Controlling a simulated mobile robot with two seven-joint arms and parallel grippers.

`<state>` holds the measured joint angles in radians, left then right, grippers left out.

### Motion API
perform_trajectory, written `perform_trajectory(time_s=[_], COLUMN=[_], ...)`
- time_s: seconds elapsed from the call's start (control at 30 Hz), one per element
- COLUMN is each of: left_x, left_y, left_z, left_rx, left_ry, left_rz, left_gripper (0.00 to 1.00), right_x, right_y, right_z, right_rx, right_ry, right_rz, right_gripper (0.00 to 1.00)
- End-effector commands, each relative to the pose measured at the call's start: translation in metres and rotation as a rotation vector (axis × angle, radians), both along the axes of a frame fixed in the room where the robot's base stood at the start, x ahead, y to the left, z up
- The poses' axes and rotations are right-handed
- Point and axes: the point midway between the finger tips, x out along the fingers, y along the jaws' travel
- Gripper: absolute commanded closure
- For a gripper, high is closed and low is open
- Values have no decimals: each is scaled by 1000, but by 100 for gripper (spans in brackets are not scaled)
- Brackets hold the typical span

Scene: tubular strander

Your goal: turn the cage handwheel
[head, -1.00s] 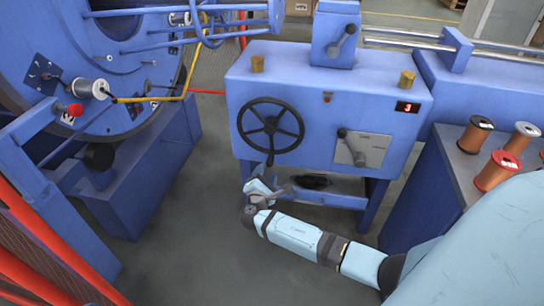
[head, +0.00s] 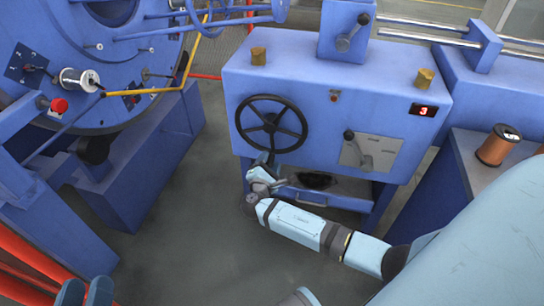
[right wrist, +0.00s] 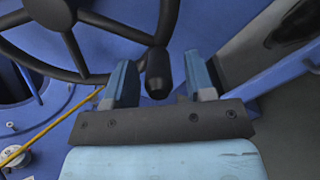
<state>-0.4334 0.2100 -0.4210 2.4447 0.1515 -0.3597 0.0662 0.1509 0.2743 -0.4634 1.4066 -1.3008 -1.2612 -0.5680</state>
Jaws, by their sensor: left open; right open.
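The black handwheel (head: 271,123), with several spokes, is on the front of the blue cabinet (head: 310,82). It also fills the upper left of the right wrist view (right wrist: 80,45). Its dark handle (right wrist: 158,72) sticks out from the rim towards the right wrist camera. My right gripper (right wrist: 160,80) is open, with one finger on each side of the handle and gaps visible beside it. In the head view my right gripper (head: 264,174) is just below the wheel's lower rim, its fingertips hard to make out. My left gripper (head: 85,291) is open and empty at the bottom left edge, far from the wheel.
A lever plate (head: 369,152) and red display (head: 424,110) are right of the wheel. A large blue drum machine (head: 100,60) with a yellow bar stands left. A copper spool (head: 497,146) sits on the right bench. Grey floor (head: 190,235) between is clear.

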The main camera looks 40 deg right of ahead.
Motion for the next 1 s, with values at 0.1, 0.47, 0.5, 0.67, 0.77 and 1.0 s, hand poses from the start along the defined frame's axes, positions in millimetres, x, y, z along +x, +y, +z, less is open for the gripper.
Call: perform_trajectory(time_s=[0.1, 0.47, 0.5, 0.67, 0.77, 1.0], left_x=[0, 0, 0, 0, 0, 0], left_y=[0, 0, 0, 0, 0, 0], left_z=[0, -1, -1, -1, -1, 3], left_rx=[1, 3, 3, 4, 4, 1], left_ry=[0, 1, 1, 2, 2, -2], left_rz=[0, -2, -2, -2, -2, 0], left_gripper=[57, 57, 57, 57, 57, 57], right_x=[-1, -1, -1, -1, -1, -2], right_y=[2, 3, 3, 3, 3, 2], right_z=[0, 0, 0, 0, 0, 1], right_rx=[0, 0, 0, 0, 0, -7], right_ry=[0, 0, 0, 0, 0, 8], right_rz=[0, 0, 0, 0, 0, 0], right_gripper=[50, 50, 50, 82, 100, 100])
